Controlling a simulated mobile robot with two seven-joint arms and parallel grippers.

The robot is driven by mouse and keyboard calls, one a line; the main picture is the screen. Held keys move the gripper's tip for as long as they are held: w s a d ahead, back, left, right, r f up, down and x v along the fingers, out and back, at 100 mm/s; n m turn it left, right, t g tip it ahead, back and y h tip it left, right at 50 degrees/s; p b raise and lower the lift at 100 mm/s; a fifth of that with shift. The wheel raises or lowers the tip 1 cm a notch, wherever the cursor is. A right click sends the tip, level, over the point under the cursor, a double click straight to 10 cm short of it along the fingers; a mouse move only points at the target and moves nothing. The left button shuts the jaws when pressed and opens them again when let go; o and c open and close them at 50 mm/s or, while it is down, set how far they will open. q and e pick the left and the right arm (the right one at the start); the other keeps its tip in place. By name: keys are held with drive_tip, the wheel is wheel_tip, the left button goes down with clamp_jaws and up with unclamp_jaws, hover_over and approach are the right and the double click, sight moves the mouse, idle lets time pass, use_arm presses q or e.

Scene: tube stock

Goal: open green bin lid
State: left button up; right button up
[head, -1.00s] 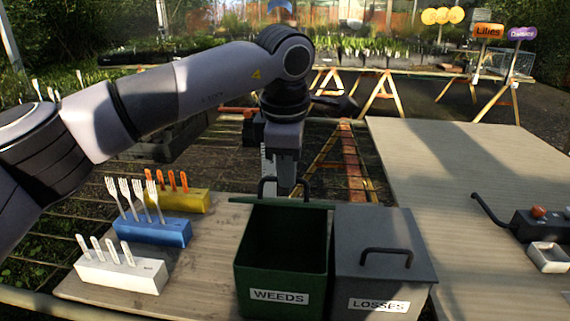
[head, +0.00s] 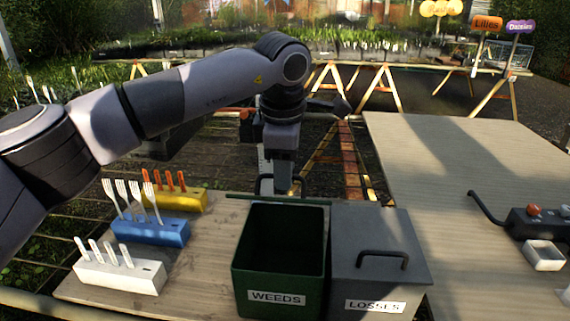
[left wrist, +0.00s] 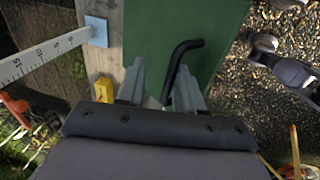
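The green bin (head: 243,270), labelled WEEDS, stands on the wooden board with its top open. Its green lid (head: 245,197) is swung back and shows nearly edge-on behind the opening. The lid's black handle (head: 263,184) is on the far side. My left gripper (head: 283,186) is behind the lid, beside this handle. In the left wrist view, the open fingers (left wrist: 163,90) are apart, with the bent black handle (left wrist: 180,66) between them, nearer the right finger. The green lid face (left wrist: 200,25) fills the top middle there.
A shut grey bin (head: 385,240), labelled LOSSES, stands against the green bin's right side. White (head: 120,275), blue (head: 150,232) and yellow (head: 190,202) blocks holding tags stand left. A control box (head: 530,225) and white tray (head: 545,257) are on the right table, whose middle is clear.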

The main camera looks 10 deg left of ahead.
use_arm(q)
drive_tip(key=shift+s+r, duration=0.2)
drive_tip(key=shift+r, duration=0.05)
wheel_tip(320, 180, up, 7)
drive_tip(key=s, duration=0.1)
drive_tip(key=shift+s, duration=0.2)
drive_tip(key=shift+f, duration=0.1)
